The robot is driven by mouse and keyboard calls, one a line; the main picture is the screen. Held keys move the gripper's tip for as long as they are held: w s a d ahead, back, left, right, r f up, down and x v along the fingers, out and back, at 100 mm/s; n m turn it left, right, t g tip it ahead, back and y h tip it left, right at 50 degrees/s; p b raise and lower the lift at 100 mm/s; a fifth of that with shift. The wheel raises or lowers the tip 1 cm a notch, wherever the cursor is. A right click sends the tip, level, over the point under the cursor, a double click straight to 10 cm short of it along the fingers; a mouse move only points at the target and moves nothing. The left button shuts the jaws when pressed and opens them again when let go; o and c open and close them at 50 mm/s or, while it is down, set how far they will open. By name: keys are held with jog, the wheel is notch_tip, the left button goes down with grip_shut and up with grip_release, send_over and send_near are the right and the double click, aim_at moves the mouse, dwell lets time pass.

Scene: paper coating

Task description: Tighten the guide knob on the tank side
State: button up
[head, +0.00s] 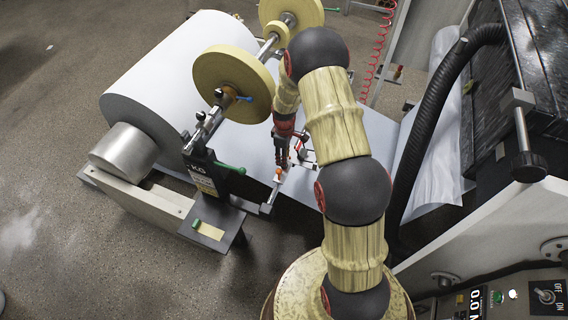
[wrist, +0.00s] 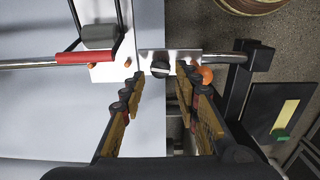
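In the wrist view a bright metal plate (wrist: 172,58) carries a dark round knob with a light slot line (wrist: 160,69). An orange knob (wrist: 207,74) sits at the plate's right end, just outside my right finger. My gripper (wrist: 159,76) is open, its two fingers apart on either side of the dark knob. Nothing is seen clamped; whether the fingertips touch anything I cannot tell. In the head view my gripper (head: 281,160) points down at the guide bar, near a small orange knob (head: 278,172). Which knob is the tank-side one is not clear.
A red-sleeved rod (wrist: 84,57) and a grey roller (wrist: 98,36) lie left of the plate. A large white paper roll (head: 185,75), yellow discs (head: 236,82) and a green handle (head: 231,168) stand left of my arm. A black hose (head: 435,115) runs on the right.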

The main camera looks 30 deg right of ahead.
jog(key=shift+f+b, duration=0.35)
jog(key=shift+f, duration=1.7)
jog(key=c, duration=0.8)
grip_shut()
